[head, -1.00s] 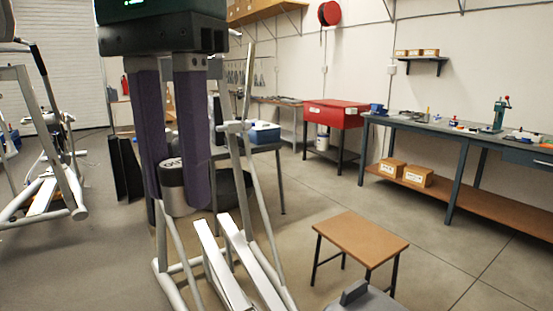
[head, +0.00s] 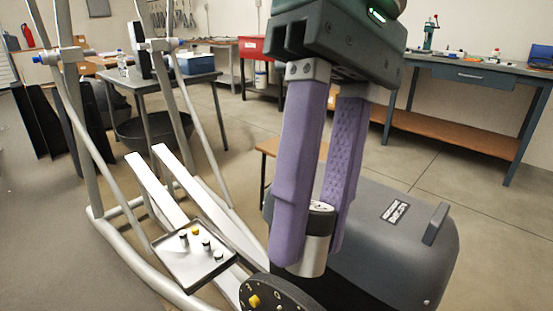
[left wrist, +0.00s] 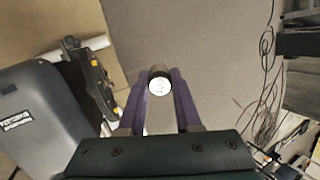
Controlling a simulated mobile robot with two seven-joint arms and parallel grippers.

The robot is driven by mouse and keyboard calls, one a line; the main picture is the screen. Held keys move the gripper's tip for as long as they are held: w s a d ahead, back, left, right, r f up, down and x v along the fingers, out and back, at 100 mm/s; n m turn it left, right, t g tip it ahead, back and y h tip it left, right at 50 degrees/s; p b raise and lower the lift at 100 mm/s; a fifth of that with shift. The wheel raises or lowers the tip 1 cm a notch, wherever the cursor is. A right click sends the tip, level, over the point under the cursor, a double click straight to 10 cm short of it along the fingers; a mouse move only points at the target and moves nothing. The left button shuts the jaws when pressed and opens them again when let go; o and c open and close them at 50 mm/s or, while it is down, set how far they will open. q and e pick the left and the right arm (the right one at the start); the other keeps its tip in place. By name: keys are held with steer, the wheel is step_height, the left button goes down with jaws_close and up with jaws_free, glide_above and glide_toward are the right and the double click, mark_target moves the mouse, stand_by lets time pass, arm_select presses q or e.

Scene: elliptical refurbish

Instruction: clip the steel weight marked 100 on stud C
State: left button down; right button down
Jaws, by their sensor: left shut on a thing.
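My left gripper (head: 311,256) has long purple fingers and is shut on a steel weight (head: 317,245), a short silver cylinder with a dark band near its pale top face. In the left wrist view the weight (left wrist: 158,85) sits between the fingertips; its face mark is too small to read surely. In the head view the weight hangs above and right of a dark disc (head: 284,294) with yellow and pale marks, cut off by the bottom edge. The disc stands beside the grey housing. I cannot tell which stud is C. My right gripper is not in view.
A grey machine housing (head: 405,240) with a label and handle stands close behind the fingers. A shallow tray (head: 180,272) with several small knobs, one yellow, rests on the pale rails. Tubular frame posts rise at left. A small brown table (head: 268,147) is partly hidden.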

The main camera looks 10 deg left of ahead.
arm_select(q)
steer(key=d+f+n+t+h+b, duration=0.1)
steer(key=d+f+n+h+b, duration=0.2)
steer(key=f+n+h+b, duration=0.55)
steer(key=d+f+n+t+h+b, duration=0.1)
steer(key=d+f+n+h+b, duration=0.35)
steer(key=f+n+b, duration=0.65)
steer(key=w+a+f+n+t+b, duration=0.2)
steer(key=a+f+n+t+b, duration=0.15)
steer(key=f+t+b, duration=0.35)
steer(key=w+a+f+n+t+y+b, duration=0.1)
steer(key=a+f+n+t+b, duration=0.3)
steer(key=f+b, duration=0.35)
steer(key=w+a+f+n+t+b, duration=0.2)
steer(key=a+f+n+t+b, duration=0.15)
steer(key=f+t+b, duration=0.35)
steer(key=w+d+f+n, duration=0.1)
steer(key=w+d, duration=0.3)
steer(key=shift+w+g+b, duration=0.3)
steer(key=shift+w+b, duration=0.05)
steer(key=shift+w, duration=0.05)
steer(key=shift+d, duration=0.1)
steer(key=shift+f+p, duration=0.1)
steer(key=shift+p, duration=0.25)
